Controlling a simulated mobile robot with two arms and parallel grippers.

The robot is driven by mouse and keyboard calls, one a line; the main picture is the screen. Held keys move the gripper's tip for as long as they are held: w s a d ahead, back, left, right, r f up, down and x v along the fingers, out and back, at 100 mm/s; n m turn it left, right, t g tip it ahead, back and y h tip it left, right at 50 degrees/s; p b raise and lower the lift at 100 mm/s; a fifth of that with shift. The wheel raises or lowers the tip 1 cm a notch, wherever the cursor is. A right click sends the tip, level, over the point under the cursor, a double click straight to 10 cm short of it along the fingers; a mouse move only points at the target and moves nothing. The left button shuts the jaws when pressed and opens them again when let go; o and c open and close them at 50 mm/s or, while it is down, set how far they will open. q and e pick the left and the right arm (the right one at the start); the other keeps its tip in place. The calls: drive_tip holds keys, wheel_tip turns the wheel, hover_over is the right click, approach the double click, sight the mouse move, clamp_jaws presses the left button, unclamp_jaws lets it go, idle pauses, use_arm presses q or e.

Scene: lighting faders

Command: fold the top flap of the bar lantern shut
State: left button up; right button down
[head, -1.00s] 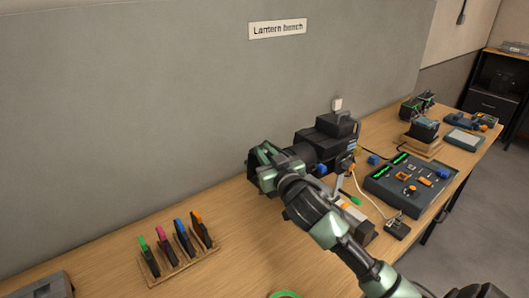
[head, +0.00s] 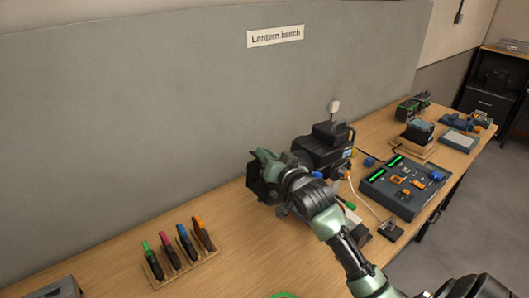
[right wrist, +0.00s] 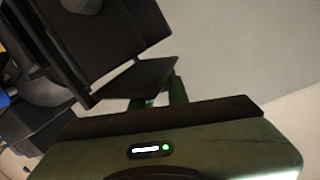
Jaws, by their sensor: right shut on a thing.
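The bar lantern (head: 318,157) is a black stage light on the wooden bench, with dark flaps around its front at the left end. My right gripper (head: 263,163) is at that front end and covers part of it. In the right wrist view, dark flat panels of the lantern (right wrist: 100,40) fill the upper left. A smaller black flap (right wrist: 145,79) lies at the green fingers of my right gripper (right wrist: 162,88), which is shut on it. Which edge of the lantern this flap hangs from is partly hidden. My left gripper is out of view.
A control desk with green-lit strips (head: 402,187) stands right of the lantern. A wooden rack (head: 186,266) with several coloured-tipped tools is at the lower left. A grey wall (head: 150,110) rises behind the bench. Bare bench top lies between rack and lantern.

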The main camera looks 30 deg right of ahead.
drive_tip(key=m, duration=0.1)
drive_tip(key=d+r+m, duration=0.1)
drive_tip(key=m, duration=0.1)
drive_tip(key=shift+d+y, duration=0.15)
drive_tip(key=shift+y, duration=0.25)
drive_tip(key=m, duration=0.1)
drive_tip(key=d+m+g+y, duration=0.1)
drive_tip(key=m, duration=0.1)
drive_tip(key=shift+w+d+r, duration=0.1)
drive_tip(key=shift+d, duration=0.05)
drive_tip(key=d+m+y, duration=0.1)
drive_tip(key=m, duration=0.1)
drive_tip(key=shift+d+m, duration=0.2)
drive_tip(key=shift+m, duration=0.1)
drive_tip(key=shift+d+f+m+y, duration=0.15)
drive_tip(key=shift+d+m+y, duration=0.15)
drive_tip(key=shift+m, duration=0.25)
drive_tip(key=shift+d+f+m+y, duration=0.15)
drive_tip(key=shift+m+y, duration=0.15)
drive_tip(key=shift+m, duration=0.25)
drive_tip(key=c, duration=1.4)
unclamp_jaws()
drive_tip(key=shift+f, duration=0.1)
drive_tip(key=shift+o, duration=0.2)
